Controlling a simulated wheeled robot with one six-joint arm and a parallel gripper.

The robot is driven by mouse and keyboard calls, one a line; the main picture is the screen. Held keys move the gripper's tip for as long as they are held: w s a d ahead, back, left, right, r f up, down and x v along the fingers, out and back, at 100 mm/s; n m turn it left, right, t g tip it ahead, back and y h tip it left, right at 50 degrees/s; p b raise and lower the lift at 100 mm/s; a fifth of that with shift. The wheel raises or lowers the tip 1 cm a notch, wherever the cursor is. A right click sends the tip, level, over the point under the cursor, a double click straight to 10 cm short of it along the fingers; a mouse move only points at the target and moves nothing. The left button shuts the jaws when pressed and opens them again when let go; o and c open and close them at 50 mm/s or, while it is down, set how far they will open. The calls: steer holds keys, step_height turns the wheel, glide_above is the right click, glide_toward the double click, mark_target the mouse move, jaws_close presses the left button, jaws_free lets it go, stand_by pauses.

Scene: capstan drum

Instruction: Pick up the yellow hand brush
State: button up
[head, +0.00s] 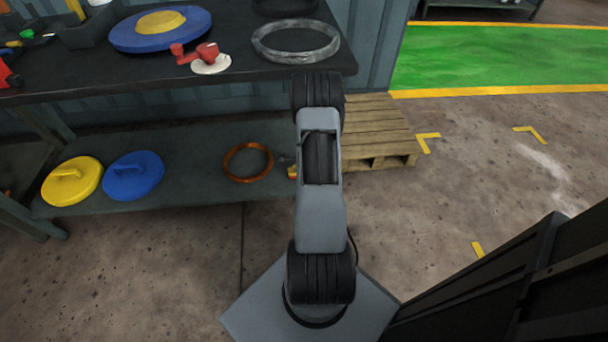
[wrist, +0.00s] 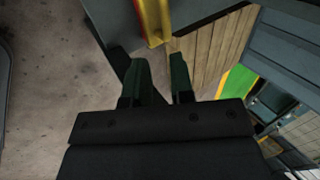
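A yellow and red object (wrist: 153,20), which may be the yellow hand brush, shows at the top of the wrist view, cut off by the picture's edge. A small yellow and red bit (head: 292,171) shows on the lower shelf in the head view, mostly hidden behind my arm. My gripper (wrist: 158,62) has its two dark fingers apart with nothing seen between them. The object lies just beyond the fingertips, and I cannot tell how large the gap is. In the head view my arm hides the gripper.
The lower shelf (head: 205,190) also holds a yellow disc (head: 72,182), a blue disc (head: 133,178) and an orange ring (head: 248,163). The dark bench top (head: 120,75) overhangs it. A wooden pallet (head: 375,130) lies to the right. The floor in front is clear.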

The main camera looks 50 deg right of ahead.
steer(key=shift+w+d+r+b+x, duration=0.1)
steer(key=shift+b+x, duration=0.85)
steer(key=shift+x, duration=1.35)
steer(key=shift+w+d+r+b+x, duration=0.1)
steer(key=shift+b+x, duration=0.85)
steer(key=shift+x, duration=1.35)
steer(key=shift+w+b+x, duration=0.1)
steer(key=shift+b+x, duration=0.85)
steer(key=shift+x, duration=1.35)
steer(key=shift+r, duration=0.1)
jaws_close()
